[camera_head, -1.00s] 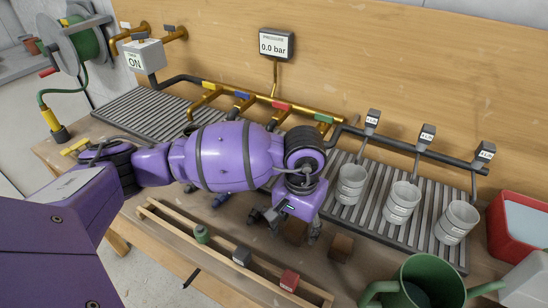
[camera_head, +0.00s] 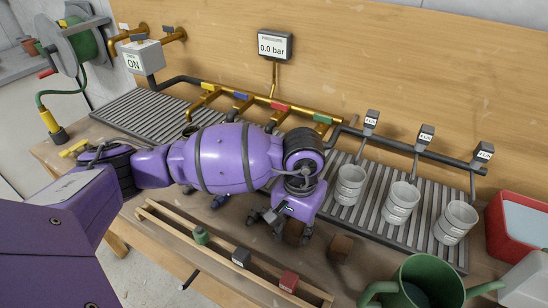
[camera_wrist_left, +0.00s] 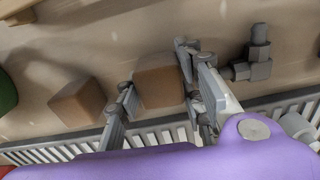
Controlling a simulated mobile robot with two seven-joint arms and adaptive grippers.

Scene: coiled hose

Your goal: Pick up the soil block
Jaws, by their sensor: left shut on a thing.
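One brown soil block (camera_wrist_left: 160,80) sits between the fingers of my left gripper (camera_wrist_left: 158,92) in the left wrist view. The fingers are shut on its two sides. In the head view this block (camera_head: 293,232) is partly hidden by my left gripper (camera_head: 287,228), low over the bench. I cannot tell whether the block still rests on the bench. A second brown soil block (camera_head: 341,247) stands on the bench just right of the gripper; it also shows in the left wrist view (camera_wrist_left: 78,103). My right gripper is not in view.
A wooden rack (camera_head: 225,250) with small labelled blocks lies in front. A slatted tray with stacked white cups (camera_head: 398,205) is to the right. A green watering can (camera_head: 425,280) and a red bin (camera_head: 517,228) stand at the right. A grey elbow fitting (camera_wrist_left: 255,60) lies near the gripper.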

